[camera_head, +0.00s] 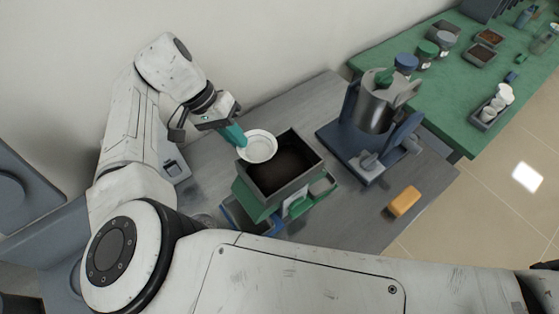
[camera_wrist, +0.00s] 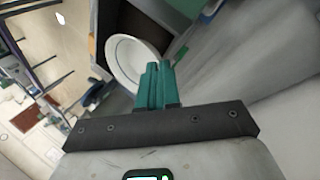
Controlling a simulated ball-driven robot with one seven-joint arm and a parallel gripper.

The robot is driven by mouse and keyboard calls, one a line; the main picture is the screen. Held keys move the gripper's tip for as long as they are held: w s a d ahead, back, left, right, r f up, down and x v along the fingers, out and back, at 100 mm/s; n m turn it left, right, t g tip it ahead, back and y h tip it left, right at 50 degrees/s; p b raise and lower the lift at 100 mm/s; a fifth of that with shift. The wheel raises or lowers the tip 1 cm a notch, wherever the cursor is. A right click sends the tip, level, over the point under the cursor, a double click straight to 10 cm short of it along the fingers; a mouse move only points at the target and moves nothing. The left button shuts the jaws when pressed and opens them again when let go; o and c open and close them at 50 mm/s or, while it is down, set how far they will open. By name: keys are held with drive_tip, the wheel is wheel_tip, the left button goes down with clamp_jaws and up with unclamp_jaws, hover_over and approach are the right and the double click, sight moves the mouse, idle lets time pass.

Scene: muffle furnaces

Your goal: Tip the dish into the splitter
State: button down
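A round white dish (camera_head: 260,147) is at the tip of my gripper (camera_head: 238,137), over the far-left edge of the splitter. The dish also shows in the wrist view (camera_wrist: 126,62), beside the closed-up teal fingers (camera_wrist: 157,86). My gripper is shut on the dish's near rim. The dish's inside faces the head camera, and I see no clear load in it. The splitter (camera_head: 250,199) is a green box with a grey-rimmed, dark open hopper on top. I cannot tell whether anything lies in the hopper.
The splitter stands on a grey bench (camera_head: 345,215). To its right is a blue-framed machine with a steel vessel (camera_head: 376,112), and a yellow block (camera_head: 404,201) lies near the bench edge. A green table (camera_head: 455,95) with jars and trays is at the upper right.

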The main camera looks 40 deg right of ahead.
idle(0.3)
drive_tip(key=shift+r+p, duration=1)
drive_tip(key=shift+r, duration=1.5)
